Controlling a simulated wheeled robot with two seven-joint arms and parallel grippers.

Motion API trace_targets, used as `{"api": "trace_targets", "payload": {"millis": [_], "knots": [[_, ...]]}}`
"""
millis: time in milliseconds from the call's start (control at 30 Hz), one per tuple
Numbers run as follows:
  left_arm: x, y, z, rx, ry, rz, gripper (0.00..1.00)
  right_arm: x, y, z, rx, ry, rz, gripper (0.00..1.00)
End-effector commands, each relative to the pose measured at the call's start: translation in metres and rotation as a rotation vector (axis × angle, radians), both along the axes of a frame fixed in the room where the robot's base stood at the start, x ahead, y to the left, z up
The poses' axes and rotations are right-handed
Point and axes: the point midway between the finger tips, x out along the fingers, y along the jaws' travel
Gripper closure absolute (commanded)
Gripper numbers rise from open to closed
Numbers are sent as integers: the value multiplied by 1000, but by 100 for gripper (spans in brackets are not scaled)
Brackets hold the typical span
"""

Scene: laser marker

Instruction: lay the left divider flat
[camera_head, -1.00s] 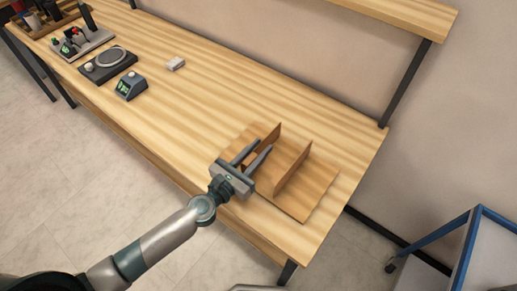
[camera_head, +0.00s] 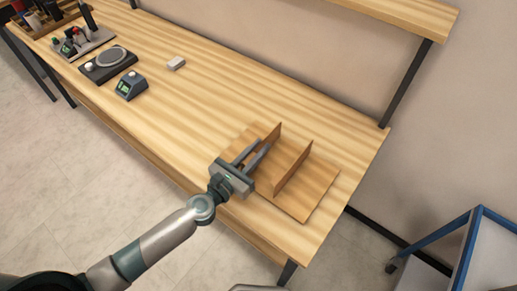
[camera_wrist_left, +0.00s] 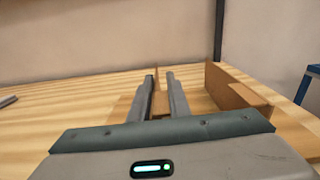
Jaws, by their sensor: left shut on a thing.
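The left divider (camera_head: 273,132) is a thin brown upright panel on a flat wooden board (camera_head: 310,195). The right divider (camera_head: 293,168) stands upright on the same board, to the right and apart from my gripper. My left gripper (camera_head: 260,148) reaches over the board from the front and is shut on the left divider. In the left wrist view, the left divider (camera_wrist_left: 157,96) shows edge-on between the two fingers, and the right divider (camera_wrist_left: 226,86) stands to their right. The fingers hide part of the left divider.
A small grey-white block (camera_head: 176,63) lies farther back on the table (camera_head: 235,95). A dark control box (camera_head: 131,87) and a device with a round plate (camera_head: 109,62) stand at the left. A blue-framed cart (camera_head: 455,235) stands off the table's right end. The middle is clear.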

Motion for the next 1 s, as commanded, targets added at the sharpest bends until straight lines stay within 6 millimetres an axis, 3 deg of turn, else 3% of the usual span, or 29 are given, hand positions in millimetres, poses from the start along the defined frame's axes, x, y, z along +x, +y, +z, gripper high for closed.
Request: {"api": "trace_targets", "payload": {"millis": [1000], "knots": [[23,35,-8,-472,315,-3,100,0,-2,-18,-2,1,0,69]]}}
